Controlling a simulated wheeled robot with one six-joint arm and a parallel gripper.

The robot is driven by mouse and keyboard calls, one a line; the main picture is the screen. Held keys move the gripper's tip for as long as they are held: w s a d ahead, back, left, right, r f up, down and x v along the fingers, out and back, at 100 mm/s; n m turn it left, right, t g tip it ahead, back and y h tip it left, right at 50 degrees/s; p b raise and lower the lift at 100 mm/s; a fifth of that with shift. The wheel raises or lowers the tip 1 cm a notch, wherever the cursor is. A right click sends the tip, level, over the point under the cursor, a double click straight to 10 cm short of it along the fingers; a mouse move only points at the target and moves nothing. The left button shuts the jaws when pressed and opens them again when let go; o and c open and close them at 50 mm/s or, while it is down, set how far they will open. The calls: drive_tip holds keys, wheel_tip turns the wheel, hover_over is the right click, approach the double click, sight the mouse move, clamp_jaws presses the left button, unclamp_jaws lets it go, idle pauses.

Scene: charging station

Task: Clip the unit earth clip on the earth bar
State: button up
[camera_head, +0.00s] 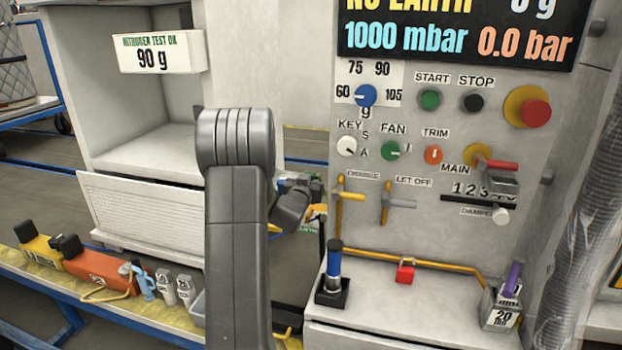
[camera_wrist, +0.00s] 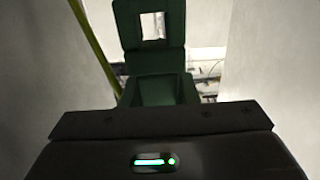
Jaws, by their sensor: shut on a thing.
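My gripper (camera_head: 302,190) is partly hidden behind my grey arm in the head view, in the gap between the white cabinet and the control panel. In the wrist view my gripper's dark body crosses the bottom. It is shut on a dark green clip (camera_wrist: 152,58) with a square opening, which I take to be the unit earth clip. A yellow-green cable (camera_wrist: 94,45) runs up beside the clip on the left. I cannot make out the earth bar for certain; a pale strip (camera_wrist: 208,54) shows behind the clip. Whether clip and strip touch cannot be told.
The control panel (camera_head: 470,225) with knobs and handles stands to the right. Its display (camera_head: 455,30) shows a partly cut "NO EARTH". The white cabinet (camera_head: 150,215) stands left. Pale walls flank the gripper closely.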

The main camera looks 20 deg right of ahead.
drive_tip(key=shift+f+b, duration=0.55)
drive_tip(key=shift+f, duration=0.4)
drive_tip(key=shift+b, duration=0.55)
idle(1.0)
drive_tip(key=shift+f, duration=0.15)
drive_tip(key=shift+f+b, duration=0.35)
drive_tip(key=shift+b, duration=0.1)
drive_tip(key=shift+f+b, duration=1.45)
drive_tip(key=shift+f, duration=0.1)
drive_tip(key=o, duration=1.1)
drive_tip(key=shift+s+a, duration=0.1)
drive_tip(key=v, duration=1.3)
drive_tip(key=shift+s+a, duration=0.2)
drive_tip(key=shift+s, duration=0.05)
